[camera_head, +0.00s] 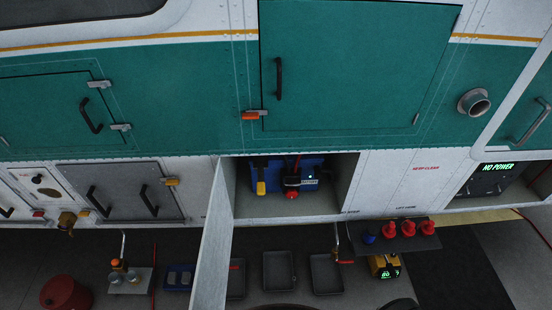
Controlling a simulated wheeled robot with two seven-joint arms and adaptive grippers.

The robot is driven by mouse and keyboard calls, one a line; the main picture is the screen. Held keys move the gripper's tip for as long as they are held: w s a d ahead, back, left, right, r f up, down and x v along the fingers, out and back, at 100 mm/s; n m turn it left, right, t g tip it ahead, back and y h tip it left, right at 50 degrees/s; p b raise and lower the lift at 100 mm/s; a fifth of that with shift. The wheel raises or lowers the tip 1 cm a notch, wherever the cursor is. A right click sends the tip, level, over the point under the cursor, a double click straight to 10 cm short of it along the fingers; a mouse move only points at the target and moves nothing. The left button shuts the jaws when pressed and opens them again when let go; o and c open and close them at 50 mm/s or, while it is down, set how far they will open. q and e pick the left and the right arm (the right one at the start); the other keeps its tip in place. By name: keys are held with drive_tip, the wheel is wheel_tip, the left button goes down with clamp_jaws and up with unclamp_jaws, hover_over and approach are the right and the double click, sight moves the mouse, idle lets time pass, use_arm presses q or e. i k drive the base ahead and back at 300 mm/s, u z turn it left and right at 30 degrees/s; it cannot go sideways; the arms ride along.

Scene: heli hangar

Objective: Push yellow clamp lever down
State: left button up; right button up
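A blue box-shaped unit (310,174) sits in an open lower compartment of the helicopter side. A yellow lever (261,187) hangs at the left front of this unit on a dark part, its yellow end pointing downward. I cannot tell how far its travel goes. A red knob-like part (292,194) is at the unit's front middle. Neither of my grippers can be made out in the head view.
The compartment's open door (213,245) hangs at its left side. Below are grey trays (278,270), a shelf with red and blue caps (408,234), a yellow device (384,266) and a red canister (65,293).

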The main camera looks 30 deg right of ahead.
sight(260, 185)
drive_tip(key=z, duration=0.05)
drive_tip(key=k, duration=0.75)
drive_tip(key=z, duration=0.85)
drive_tip(key=i, duration=0.45)
drive_tip(key=u, duration=0.05)
